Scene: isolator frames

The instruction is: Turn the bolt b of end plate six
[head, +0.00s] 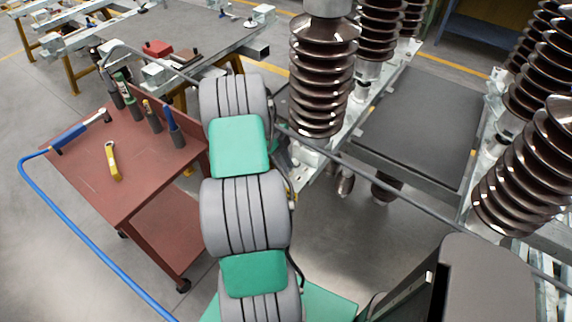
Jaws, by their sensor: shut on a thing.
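I cannot make out bolt b or end plate six in the head view. Brown ribbed insulators stand on pale metal frames, and the nearest one (323,80) rises just right of my arm's far end. The metal frame (310,165) under it shows only in part, with small fittings on it. My grey and green arm reaches up the middle of the picture and covers part of that frame. My gripper does not show; the end of the arm hides it, so its contact with any bolt is hidden too.
A red-brown tool cart (85,170) stands left of my arm, holding a yellow-handled tool (112,161), a blue-handled wrench (70,137) and several upright tools. A blue hose (75,232) curves past it. More insulators (530,170) stand right. A dark panel (420,115) lies between frames.

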